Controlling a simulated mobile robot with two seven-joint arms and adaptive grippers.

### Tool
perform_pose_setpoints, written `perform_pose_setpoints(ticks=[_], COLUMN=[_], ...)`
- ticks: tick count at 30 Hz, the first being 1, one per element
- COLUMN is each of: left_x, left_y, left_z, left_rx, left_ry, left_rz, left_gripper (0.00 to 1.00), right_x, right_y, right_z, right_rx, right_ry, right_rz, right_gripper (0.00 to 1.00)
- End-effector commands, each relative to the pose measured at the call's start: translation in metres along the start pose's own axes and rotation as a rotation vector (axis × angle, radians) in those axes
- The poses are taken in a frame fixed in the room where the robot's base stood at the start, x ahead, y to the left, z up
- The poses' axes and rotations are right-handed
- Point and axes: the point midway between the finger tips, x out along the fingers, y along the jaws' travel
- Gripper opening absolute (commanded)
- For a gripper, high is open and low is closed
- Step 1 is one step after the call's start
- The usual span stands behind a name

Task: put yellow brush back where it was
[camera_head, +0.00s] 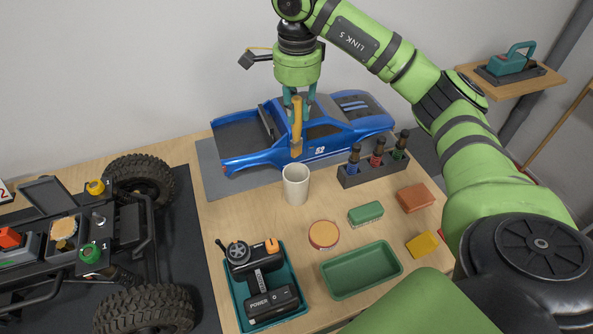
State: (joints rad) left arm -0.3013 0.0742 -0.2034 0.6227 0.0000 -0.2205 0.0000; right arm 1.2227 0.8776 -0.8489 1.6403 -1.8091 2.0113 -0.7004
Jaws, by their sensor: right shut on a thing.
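The yellow brush (297,118) is upright, handle up and its wider brownish end down. My right gripper (298,108), with teal fingers, is shut on its handle in front of the blue truck body. The brush's lower end is in the air a little above the white cup (296,185), which stands on the wooden table. The cup's inside is mostly hard to see. My left gripper is out of view.
The blue truck body (330,138) lies on a grey mat behind the brush. A dark rack (372,172) with several bottles stands right of the cup. A green tray (362,270), an orange-topped round tin (323,234), sponges and a controller in a teal tray (238,312) fill the front.

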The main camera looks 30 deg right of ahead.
Motion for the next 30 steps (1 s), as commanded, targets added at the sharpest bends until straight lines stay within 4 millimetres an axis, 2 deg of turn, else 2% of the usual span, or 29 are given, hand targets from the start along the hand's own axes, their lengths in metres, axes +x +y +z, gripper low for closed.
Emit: perform_pose_setpoints(ticks=[1, 3, 12, 21, 27, 30], left_x=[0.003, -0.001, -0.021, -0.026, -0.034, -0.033], left_y=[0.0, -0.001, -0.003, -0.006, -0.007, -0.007], left_z=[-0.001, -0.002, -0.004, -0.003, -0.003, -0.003], left_rx=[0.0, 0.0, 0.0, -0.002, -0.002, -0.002], left_ry=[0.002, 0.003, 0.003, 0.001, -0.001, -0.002], left_rz=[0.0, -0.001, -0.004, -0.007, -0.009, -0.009], left_gripper=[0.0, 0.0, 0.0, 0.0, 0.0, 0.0], right_x=[0.016, 0.034, 0.103, 0.13, 0.158, 0.162], right_y=[0.002, 0.003, 0.005, 0.004, 0.005, 0.005], right_z=[0.001, 0.001, 0.001, 0.002, 0.002, 0.002], right_rx=[-0.003, -0.004, -0.006, -0.006, -0.006, -0.007], right_ry=[0.0, 0.002, 0.0, 0.0, -0.001, 0.0], right_rz=[0.008, 0.009, 0.004, 0.0, 0.001, -0.002], right_gripper=[0.0, 0.0, 0.0, 0.0, 0.0, 0.0])
